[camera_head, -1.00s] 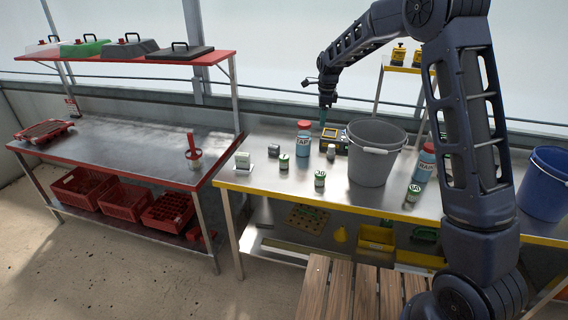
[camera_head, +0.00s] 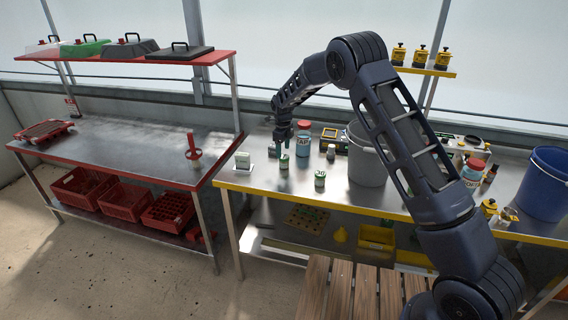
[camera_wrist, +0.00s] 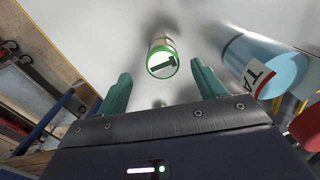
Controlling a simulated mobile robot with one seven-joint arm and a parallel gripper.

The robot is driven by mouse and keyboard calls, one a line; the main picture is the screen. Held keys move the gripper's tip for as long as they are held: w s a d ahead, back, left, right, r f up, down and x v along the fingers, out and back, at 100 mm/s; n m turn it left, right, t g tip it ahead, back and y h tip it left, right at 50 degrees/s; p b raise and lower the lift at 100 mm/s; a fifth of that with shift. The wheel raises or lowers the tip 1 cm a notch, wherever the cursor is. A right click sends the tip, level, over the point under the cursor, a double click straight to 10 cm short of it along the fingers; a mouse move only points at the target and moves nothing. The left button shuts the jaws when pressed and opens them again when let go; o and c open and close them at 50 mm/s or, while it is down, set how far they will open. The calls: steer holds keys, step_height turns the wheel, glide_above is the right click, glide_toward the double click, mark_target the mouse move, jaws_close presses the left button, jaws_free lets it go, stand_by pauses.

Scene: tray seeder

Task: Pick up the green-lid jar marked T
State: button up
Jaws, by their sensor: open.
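The green-lid jar marked T (camera_wrist: 162,62) shows in the wrist view, its lid facing the camera between my two green fingertips. In the head view a small green-lid jar (camera_head: 284,163) stands on the metal bench under my gripper (camera_head: 283,143); its mark is not readable there. My gripper (camera_wrist: 161,72) is open and empty, pointing down over the jar. No contact with the jar shows.
A blue TAP bottle with a red cap (camera_head: 303,141) stands close to the right of the jar; it also shows in the wrist view (camera_wrist: 262,68). Another green-lid jar (camera_head: 320,180) stands nearer the bench front. A grey bucket (camera_head: 366,165) is further right.

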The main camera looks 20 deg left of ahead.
mark_target(283, 156)
step_height(283, 156, down, 8)
steer(key=shift+w+r, duration=0.15)
steer(key=shift+r, duration=0.05)
steer(key=c, duration=1.1)
steer(key=shift+r, duration=0.1)
